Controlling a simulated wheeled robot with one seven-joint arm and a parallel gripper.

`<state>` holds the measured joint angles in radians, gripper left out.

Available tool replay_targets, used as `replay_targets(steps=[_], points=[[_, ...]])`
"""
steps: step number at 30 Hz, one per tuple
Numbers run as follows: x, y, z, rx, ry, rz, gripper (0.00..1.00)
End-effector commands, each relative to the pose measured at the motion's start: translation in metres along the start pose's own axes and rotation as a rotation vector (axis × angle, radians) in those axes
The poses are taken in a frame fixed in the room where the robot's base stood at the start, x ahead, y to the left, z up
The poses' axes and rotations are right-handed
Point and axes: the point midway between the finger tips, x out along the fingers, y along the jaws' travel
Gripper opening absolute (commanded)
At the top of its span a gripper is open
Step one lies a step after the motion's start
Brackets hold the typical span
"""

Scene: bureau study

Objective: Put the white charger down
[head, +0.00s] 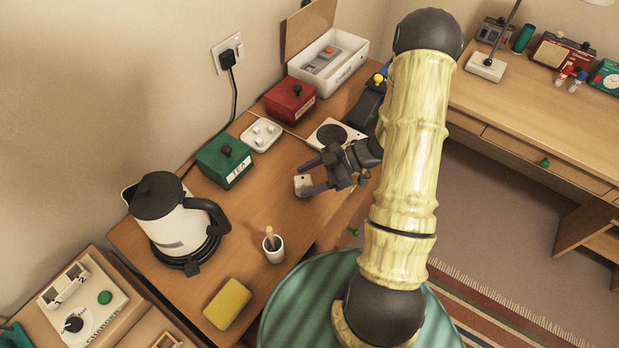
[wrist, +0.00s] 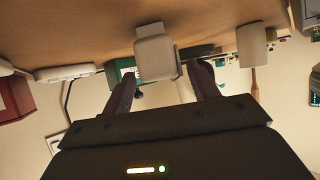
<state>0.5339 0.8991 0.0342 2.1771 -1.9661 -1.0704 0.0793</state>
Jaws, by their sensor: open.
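The white charger (head: 302,185) is a small pale block near the middle of the wooden counter (head: 285,205). It seems to rest on the counter top. My gripper (head: 307,178) is open and low over the counter, its fingers reaching left to the charger. In the wrist view, which is upside down, the charger (wrist: 155,57) stands against the wood, between and just beyond my two spread fingertips (wrist: 167,72). I cannot tell whether either finger touches it.
A green tea box (head: 224,162), a white socket strip (head: 262,134) and a round hotplate (head: 335,134) stand behind. A kettle (head: 175,225), a cup with a wooden stick (head: 273,249) and a yellow sponge (head: 228,303) are to the left and front. Bare wood lies around the charger.

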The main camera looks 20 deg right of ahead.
Motion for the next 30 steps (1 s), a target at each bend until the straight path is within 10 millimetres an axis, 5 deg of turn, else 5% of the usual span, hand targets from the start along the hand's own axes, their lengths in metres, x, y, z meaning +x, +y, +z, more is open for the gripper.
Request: replay_targets(steps=[18,30], points=[[-0.106,0.001,0.001,0.000,-0.003,0.004,0.60],[-0.119,0.000,0.001,0.001,-0.001,0.001,0.60]])
